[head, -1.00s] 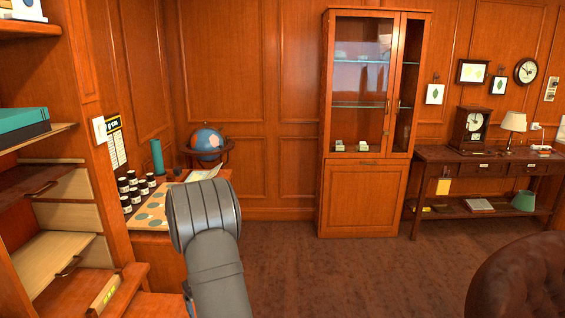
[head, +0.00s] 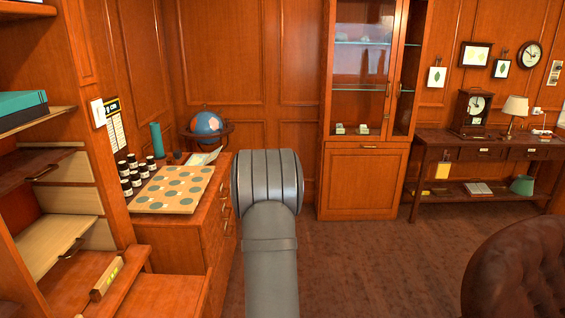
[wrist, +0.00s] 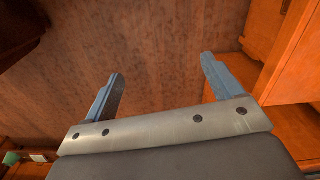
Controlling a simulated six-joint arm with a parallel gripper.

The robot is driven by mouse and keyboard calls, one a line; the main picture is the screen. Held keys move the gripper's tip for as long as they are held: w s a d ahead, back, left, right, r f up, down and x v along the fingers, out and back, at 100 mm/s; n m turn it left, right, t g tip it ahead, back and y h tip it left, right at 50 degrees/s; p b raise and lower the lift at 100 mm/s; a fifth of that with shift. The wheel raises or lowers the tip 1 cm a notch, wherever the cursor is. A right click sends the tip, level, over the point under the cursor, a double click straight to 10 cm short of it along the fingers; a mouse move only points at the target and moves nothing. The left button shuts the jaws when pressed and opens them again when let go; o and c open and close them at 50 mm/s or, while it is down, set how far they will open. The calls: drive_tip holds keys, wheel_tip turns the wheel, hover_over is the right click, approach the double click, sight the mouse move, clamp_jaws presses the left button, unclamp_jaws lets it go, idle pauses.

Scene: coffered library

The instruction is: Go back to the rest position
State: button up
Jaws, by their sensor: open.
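My gripper (wrist: 160,90) shows in the wrist view with its two blue-grey fingers wide apart and nothing between them. It is over the brown carpet (wrist: 165,40), with wooden furniture close on the right side of that view. In the head view my grey arm stands in front of the floor, right of the wooden drawer cabinet; the gripper's fingers are hidden there.
A board with green discs (head: 172,190) and several dark jars (head: 130,175) sit on the cabinet at left. Open shelves (head: 50,240) stand nearer at left. A glass-door cabinet (head: 362,180) stands behind, a leather chair (head: 520,270) at lower right. Carpet between is clear.

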drive_tip(key=shift+m, duration=0.9)
drive_tip(key=d, duration=0.1)
drive_tip(key=s+d, duration=0.2)
drive_tip(key=d, duration=0.1)
drive_tip(key=shift+d+f, duration=0.1)
drive_tip(key=shift+f, duration=0.25)
drive_tip(key=shift+w, duration=0.1)
drive_tip(key=shift+c, duration=0.2)
